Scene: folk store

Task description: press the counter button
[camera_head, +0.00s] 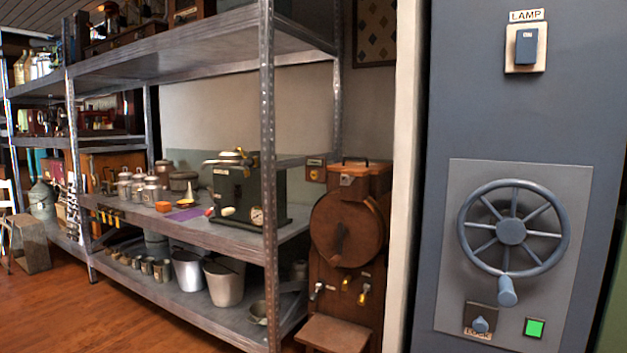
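No button labelled as a counter button can be made out. On the blue-grey cabinet (480,130) at the right, a green square (535,327) shows low on a grey plate (570,210); I cannot tell whether it is a button or a light. A blue knob (480,325) with a label, perhaps "LOCK", sits left of it. A blue rocker switch (525,47) labelled "LAMP" is near the cabinet's top. Neither of my grippers is in view.
A blue spoked handwheel (512,232) with a handle sticks out from the plate. A wooden machine (345,240) with taps stands left of the cabinet. Metal shelves (230,240) hold pots, jars and a dark machine (247,190). The wooden floor (100,310) at the lower left is clear.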

